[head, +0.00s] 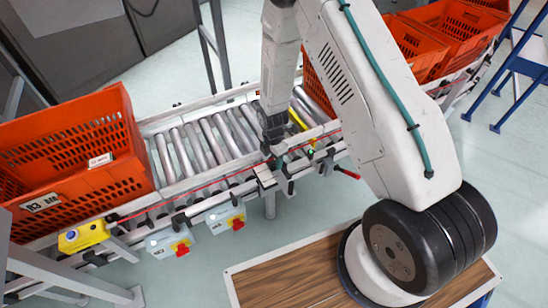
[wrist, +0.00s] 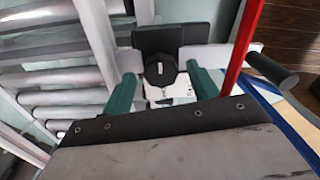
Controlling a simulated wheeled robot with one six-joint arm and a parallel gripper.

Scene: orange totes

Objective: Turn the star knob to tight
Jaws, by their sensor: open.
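The star knob (wrist: 160,73) is a dark, lobed knob in the wrist view, just below a black clamp block (wrist: 170,38). A pale plate (wrist: 178,92) with small dark markings lies beside and below the knob. My gripper (wrist: 163,86) is open, with one green finger on each side of the knob and plate. I cannot tell whether either finger touches the knob. In the head view my gripper reaches down to the near rail of the roller conveyor, and the knob cannot be made out there.
The roller conveyor (head: 205,150) carries an orange tote (head: 60,160) at left. A black cylindrical part (wrist: 272,70) is farther right. Yellow (head: 84,237) and grey boxes hang along the near rail.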

